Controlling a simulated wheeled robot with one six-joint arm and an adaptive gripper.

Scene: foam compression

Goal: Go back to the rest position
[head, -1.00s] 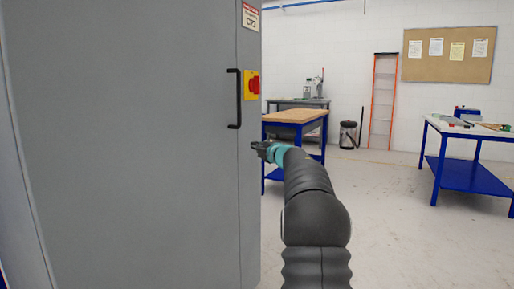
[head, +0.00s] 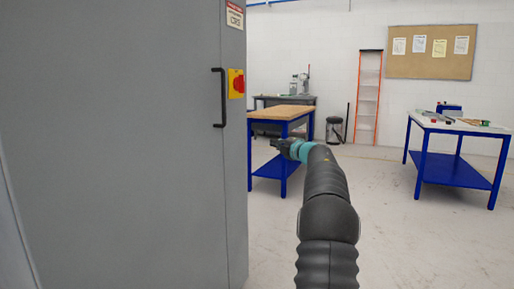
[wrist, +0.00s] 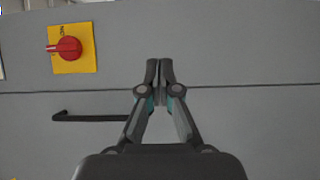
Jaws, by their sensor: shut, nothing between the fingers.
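My gripper (head: 277,145) points left at the end of my outstretched arm in the head view, to the right of a tall grey cabinet (head: 120,140). In the wrist view my gripper (wrist: 166,68) is shut, its fingertips together with nothing between them. The cabinet front (wrist: 250,50) lies beyond the fingers there, with a gap I cannot judge. The cabinet carries a black bar handle (head: 220,97) and a red rotary switch on a yellow plate (head: 236,83). In the wrist view the red switch (wrist: 66,48) and the handle (wrist: 95,117) lie left of the fingers.
A wood-topped blue workbench (head: 283,112) stands behind my gripper. Another blue-framed table (head: 460,128) with tools is at the right. An orange ladder (head: 368,95), a dark bin (head: 334,130) and a corkboard (head: 430,52) are at the back wall. The floor (head: 420,240) at the right is clear.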

